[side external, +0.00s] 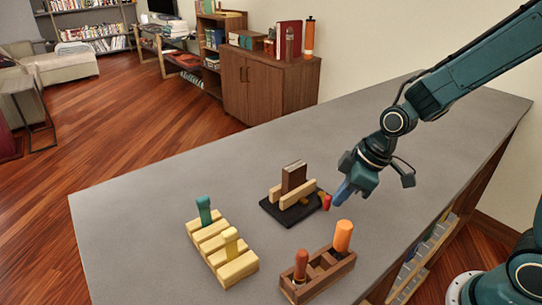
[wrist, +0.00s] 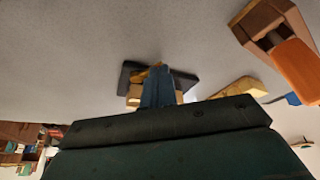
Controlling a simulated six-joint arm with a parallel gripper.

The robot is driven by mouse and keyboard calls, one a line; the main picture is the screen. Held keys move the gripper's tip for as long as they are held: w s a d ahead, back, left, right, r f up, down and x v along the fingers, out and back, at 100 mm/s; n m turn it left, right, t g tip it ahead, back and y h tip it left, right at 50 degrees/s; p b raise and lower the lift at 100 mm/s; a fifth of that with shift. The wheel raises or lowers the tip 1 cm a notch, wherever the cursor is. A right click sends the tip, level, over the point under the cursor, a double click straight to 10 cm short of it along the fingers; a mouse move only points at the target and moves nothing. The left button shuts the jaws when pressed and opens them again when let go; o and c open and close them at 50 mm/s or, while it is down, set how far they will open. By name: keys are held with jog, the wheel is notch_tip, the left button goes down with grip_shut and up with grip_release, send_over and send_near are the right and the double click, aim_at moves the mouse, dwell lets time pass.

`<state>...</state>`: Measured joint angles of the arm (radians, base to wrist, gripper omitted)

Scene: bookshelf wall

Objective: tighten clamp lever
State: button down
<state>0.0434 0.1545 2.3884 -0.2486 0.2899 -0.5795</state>
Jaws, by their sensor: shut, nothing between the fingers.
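The clamp has a black base (side external: 275,213) on the grey table, with light wooden jaws (side external: 297,193) on either side of an upright dark brown block (side external: 294,176). Its lever has a red end (side external: 326,203) at the right of the base. My gripper (side external: 342,197), with blue fingers, is shut and empty just right of the red end. I cannot tell whether they touch. In the wrist view the blue fingers (wrist: 157,85) cover the middle of the clamp, and the black base (wrist: 128,75) shows around them. The red end is hidden there.
A pale slotted rack (side external: 222,247) with green and yellow handles stands front left. A brown rack (side external: 325,277) with two orange-toned handles stands in front; its bright orange handle (wrist: 298,70) is close in the wrist view. The table behind the clamp is clear.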

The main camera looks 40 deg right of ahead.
jog(key=m, duration=0.1)
jog(key=a+m, duration=0.1)
jog(key=a+m+h, duration=0.1)
jog(key=shift+w+t, duration=0.25)
jog(key=shift+t, duration=0.05)
jog(key=m, duration=0.1)
jog(key=a+m+h, duration=0.1)
jog(key=shift+w+m, duration=0.3)
jog(key=shift+w+a+m+h, duration=0.3)
jog(key=shift+w+m, duration=0.05)
jog(key=shift+m, duration=0.45)
jog(key=shift+w+a, duration=0.15)
jog(key=shift+w, duration=0.05)
jog(key=shift+s+a, duration=0.1)
jog(key=shift+s, duration=0.65)
jog(key=s, duration=0.2)
jog(key=shift+s+a+r, duration=0.1)
jog(key=shift+s+r, duration=0.2)
jog(key=shift+r, duration=0.05)
jog(key=v, duration=0.9)
